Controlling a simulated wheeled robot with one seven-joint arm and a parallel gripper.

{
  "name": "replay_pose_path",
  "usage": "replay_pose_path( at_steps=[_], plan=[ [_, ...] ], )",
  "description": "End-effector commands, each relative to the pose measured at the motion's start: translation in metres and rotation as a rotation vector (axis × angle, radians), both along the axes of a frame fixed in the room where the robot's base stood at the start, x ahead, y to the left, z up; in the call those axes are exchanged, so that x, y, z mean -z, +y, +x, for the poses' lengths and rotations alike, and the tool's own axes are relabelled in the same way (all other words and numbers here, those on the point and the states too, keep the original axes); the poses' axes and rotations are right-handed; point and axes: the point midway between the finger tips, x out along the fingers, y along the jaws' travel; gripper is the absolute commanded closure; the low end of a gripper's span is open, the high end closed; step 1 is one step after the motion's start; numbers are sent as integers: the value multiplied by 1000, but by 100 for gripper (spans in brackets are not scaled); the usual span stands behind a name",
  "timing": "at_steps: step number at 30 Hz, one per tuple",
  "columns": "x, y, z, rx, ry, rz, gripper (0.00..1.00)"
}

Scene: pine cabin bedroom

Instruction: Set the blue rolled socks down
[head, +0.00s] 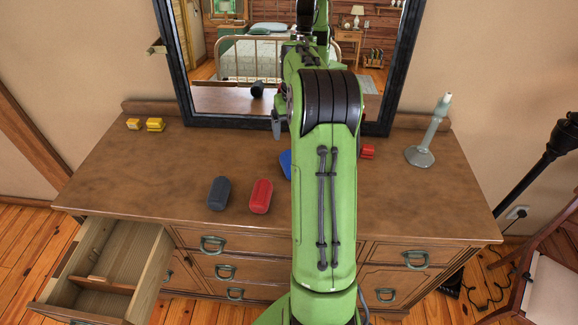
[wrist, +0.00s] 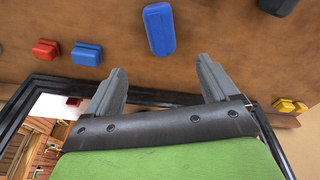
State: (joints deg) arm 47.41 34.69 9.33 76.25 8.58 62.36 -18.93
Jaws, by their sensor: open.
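The blue rolled socks (wrist: 159,28) lie on the dresser top (head: 200,160), just beyond and between my fingertips in the wrist view. In the head view only their left edge (head: 285,164) shows; my arm hides the rest. My gripper (wrist: 160,66) is open, with nothing between its fingers. In the head view it is mostly hidden by my arm, and one grey finger shows near the mirror. Whether a fingertip touches the socks I cannot tell.
Dark grey (head: 219,193) and red (head: 261,196) rolls lie toward the front. Small red (head: 367,152) and yellow (head: 155,125) items sit near the mirror (head: 385,100), a small blue one (wrist: 87,54) beside the red. A candlestick (head: 420,155) stands right. A drawer (head: 115,255) is open at left.

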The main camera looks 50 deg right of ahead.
Motion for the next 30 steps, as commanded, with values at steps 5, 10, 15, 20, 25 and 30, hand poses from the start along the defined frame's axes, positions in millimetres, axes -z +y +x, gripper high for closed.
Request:
replay_pose_path(
  at_steps=[5,10,15,20,25,30],
  plan=[
    [37,-1,3,-1,4,5,13],
    [79,-3,8,-1,3,4,13],
    [102,-5,10,-1,0,1,13],
    [129,-3,11,-2,1,4,13],
    [152,-4,14,-1,0,1,13],
    [154,-4,15,-2,-1,-1,13]
  ],
)
